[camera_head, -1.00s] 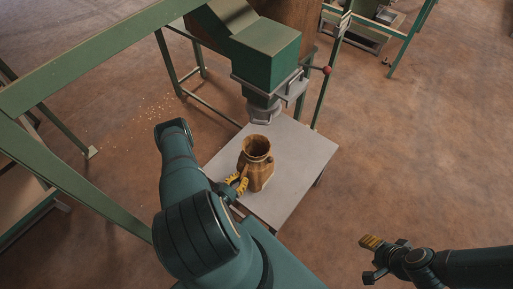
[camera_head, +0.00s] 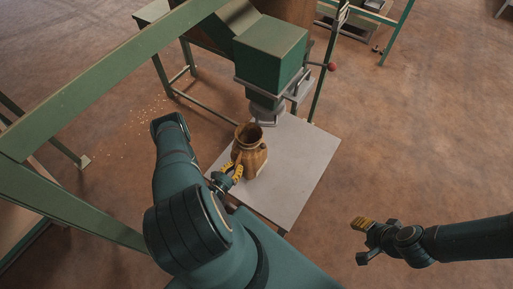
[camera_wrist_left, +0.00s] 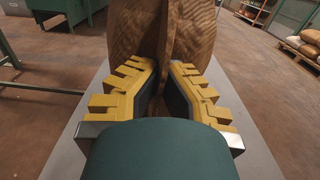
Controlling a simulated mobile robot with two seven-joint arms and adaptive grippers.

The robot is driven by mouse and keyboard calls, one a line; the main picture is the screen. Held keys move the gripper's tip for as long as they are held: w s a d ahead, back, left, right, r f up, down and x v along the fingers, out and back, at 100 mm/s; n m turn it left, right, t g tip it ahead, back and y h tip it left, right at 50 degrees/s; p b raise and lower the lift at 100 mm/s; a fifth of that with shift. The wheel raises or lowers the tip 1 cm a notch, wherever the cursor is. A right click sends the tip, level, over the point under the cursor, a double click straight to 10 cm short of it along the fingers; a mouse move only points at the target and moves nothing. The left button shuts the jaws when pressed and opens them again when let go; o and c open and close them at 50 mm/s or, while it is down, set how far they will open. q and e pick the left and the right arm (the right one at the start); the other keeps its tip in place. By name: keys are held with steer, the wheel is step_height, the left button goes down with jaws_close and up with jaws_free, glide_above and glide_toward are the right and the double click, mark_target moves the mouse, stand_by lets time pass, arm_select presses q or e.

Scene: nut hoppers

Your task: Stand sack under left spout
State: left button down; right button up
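The brown open-mouthed sack (camera_head: 250,158) is upright over the grey table (camera_head: 300,165); I cannot tell whether its base touches. The spout (camera_head: 267,115) under the green hopper box is just behind and right of the sack's mouth, not straight above it. My left gripper (camera_head: 236,171) is at the sack's near left side. In the left wrist view its yellow fingers (camera_wrist_left: 163,66) pinch a fold of the sack (camera_wrist_left: 192,35). My right gripper (camera_head: 364,241) is open and empty, off to the right of the table.
The green hopper box (camera_head: 270,52) has a red-knobbed lever (camera_head: 331,66) at its right. Green frame beams (camera_head: 95,85) cross the left side. The table's right half is bare. In the left wrist view, filled sacks on a pallet (camera_wrist_left: 308,45) stand far right.

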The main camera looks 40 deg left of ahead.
arm_select(q)
steer(key=w+a+f+b, duration=0.1)
steer(key=w+f, duration=0.2)
steer(key=w, duration=1)
steer(key=shift+a+f, duration=0.25)
steer(key=shift+f+b, duration=0.2)
steer(key=shift+b, duration=0.1)
steer(key=c, duration=1.1)
jaws_free()
steer(key=shift+c, duration=0.2)
steer(key=shift+r, duration=0.1)
